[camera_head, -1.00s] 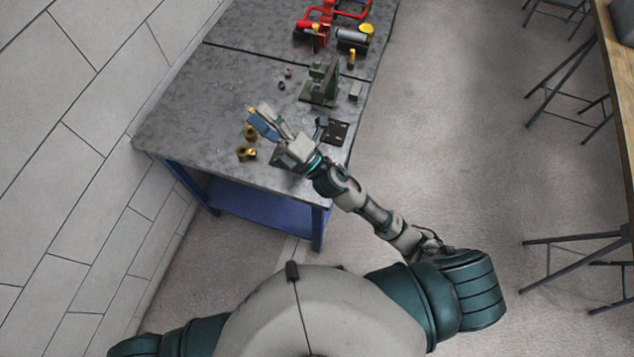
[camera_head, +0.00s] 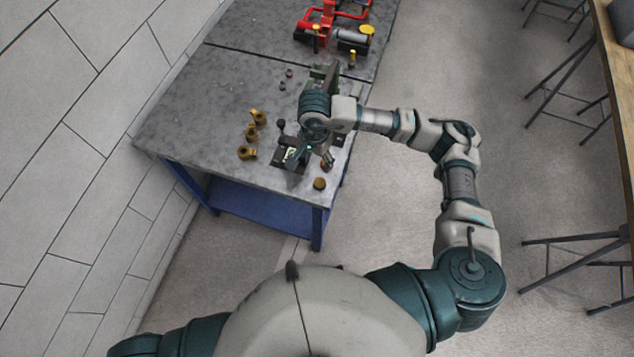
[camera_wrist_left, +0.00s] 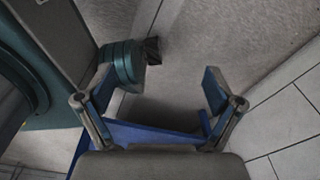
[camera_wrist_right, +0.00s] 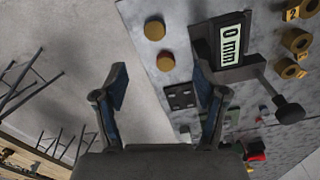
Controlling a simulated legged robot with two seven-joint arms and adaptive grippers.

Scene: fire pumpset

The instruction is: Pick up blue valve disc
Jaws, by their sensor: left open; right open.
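No clearly blue valve disc can be made out in these views. A small round brass-coloured disc (camera_head: 319,183) lies near the table's front right edge. The right wrist view shows two such discs, an upper one (camera_wrist_right: 154,29) and a lower one (camera_wrist_right: 165,61). My right gripper (camera_wrist_right: 160,75) is open and empty, pointing down over the table edge; the lower disc appears between its fingertips, apart from them. In the head view its fingers are partly hidden by my wrist. My left gripper (camera_wrist_left: 159,80) is open and empty, facing the floor; the head view does not show it.
A digital gauge (camera_wrist_right: 232,43) reading "0 mm" stands beside the discs. Several brass fittings (camera_head: 246,153) lie to its left. A green vise (camera_head: 331,77) and red pump parts (camera_head: 320,25) are farther back on the grey table (camera_head: 185,125).

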